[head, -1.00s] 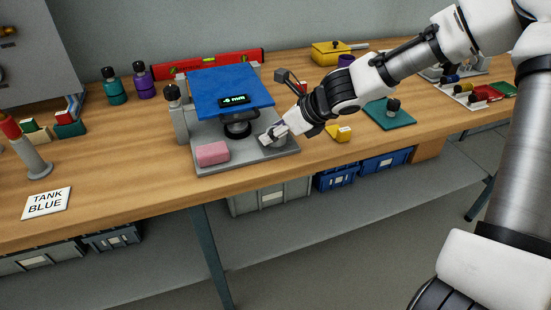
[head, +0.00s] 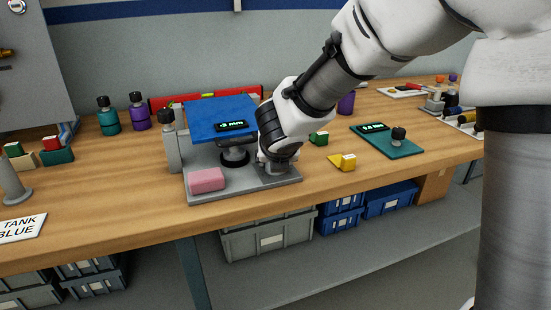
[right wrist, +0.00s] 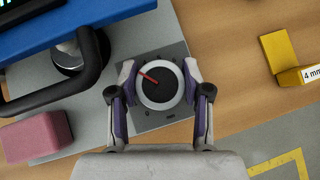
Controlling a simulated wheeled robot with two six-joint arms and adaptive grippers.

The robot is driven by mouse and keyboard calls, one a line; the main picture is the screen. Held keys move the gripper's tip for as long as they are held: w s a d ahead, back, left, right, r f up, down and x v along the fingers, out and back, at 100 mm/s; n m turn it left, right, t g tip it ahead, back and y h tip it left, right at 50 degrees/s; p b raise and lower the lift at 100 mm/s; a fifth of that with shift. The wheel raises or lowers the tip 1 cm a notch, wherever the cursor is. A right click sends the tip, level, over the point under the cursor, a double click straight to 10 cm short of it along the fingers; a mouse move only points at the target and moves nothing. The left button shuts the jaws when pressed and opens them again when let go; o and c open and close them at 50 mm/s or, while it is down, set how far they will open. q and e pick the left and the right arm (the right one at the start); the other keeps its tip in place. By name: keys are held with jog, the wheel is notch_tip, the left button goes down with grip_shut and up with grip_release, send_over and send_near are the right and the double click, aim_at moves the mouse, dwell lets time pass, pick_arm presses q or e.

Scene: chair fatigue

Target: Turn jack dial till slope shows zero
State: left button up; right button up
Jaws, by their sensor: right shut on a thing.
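The jack has a grey base plate (head: 235,191), a tilted blue top plate (head: 222,112) and a black round support (head: 235,157). A small black display (head: 231,126) on the blue plate shows green digits in mm, too small to read surely. The jack dial (right wrist: 160,88), dark-faced with a red pointer toward the upper left, sits at the base's right corner. My right gripper (right wrist: 159,84) is shut on the dial, one finger on each side. In the head view my right gripper (head: 276,164) points down and largely hides the dial. My left gripper is not in view.
A pink block (head: 207,180) lies on the base's front left. A grey post with black knob (head: 167,117) stands at the left. A yellow block (head: 347,162) and a teal board (head: 388,142) lie to the right. A black handle-like bar (right wrist: 80,75) is close left of my fingers.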

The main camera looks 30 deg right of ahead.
jog(key=m+g+h+p, duration=0.1)
jog(key=m+h+p, duration=0.1)
jog(key=m+p, duration=0.1)
jog(key=shift+r+g, duration=0.3)
jog(key=shift+g, duration=0.1)
jog(key=shift+f+m+g+h+p, duration=0.2)
jog(key=shift+m+g+h+p, duration=0.5)
jog(key=shift+m+p, duration=0.75)
jog(key=o, duration=1.2)
jog(key=shift+c, duration=0.2)
jog(key=shift+f, duration=0.15)
